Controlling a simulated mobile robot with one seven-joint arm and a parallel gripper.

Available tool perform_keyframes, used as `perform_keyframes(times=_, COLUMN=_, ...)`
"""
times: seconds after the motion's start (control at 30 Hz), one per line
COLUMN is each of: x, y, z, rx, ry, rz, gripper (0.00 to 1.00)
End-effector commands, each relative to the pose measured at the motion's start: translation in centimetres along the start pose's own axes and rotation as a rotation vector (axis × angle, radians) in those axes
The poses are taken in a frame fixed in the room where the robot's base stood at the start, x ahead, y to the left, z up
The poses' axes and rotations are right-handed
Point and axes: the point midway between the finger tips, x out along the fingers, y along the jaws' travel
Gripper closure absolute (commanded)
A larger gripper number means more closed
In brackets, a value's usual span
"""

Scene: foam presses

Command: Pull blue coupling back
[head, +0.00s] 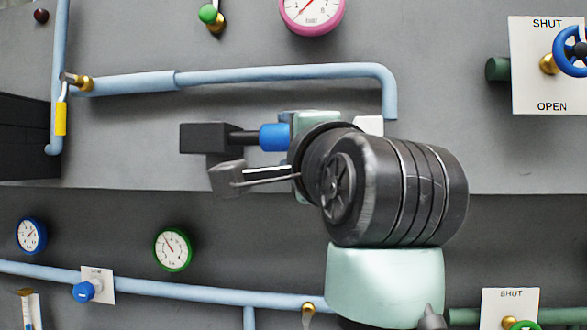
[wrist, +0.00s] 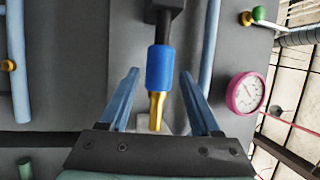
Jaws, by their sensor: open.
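The blue coupling (head: 274,137) is a short blue sleeve on the wall. In the head view a dark rod joins its left end to a dark block (head: 205,138). In the wrist view the blue coupling (wrist: 159,68) hangs below the rod, with a brass stem (wrist: 157,105) at its lower end. My gripper (wrist: 159,74) is open, one finger on each side of the coupling's lower part, with a visible gap on both sides. I cannot tell how deep the fingers reach.
A pale blue pipe (head: 285,74) runs above the coupling and bends down to its right. A pink gauge (head: 312,12) sits higher up. A yellow-handled valve (head: 61,115) is at left, a SHUT/OPEN plate (head: 540,88) at right.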

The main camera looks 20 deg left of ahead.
Motion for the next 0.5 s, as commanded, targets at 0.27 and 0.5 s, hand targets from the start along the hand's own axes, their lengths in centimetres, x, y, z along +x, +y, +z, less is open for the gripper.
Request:
perform_keyframes(times=0.27, x=-2.8, y=0.0, z=0.1, rx=-0.001, ry=-0.001, rz=0.000, gripper=0.36)
perform_keyframes(times=0.5, x=-2.8, y=-0.1, z=0.1, rx=0.000, ry=-0.001, rz=0.000, gripper=0.36)
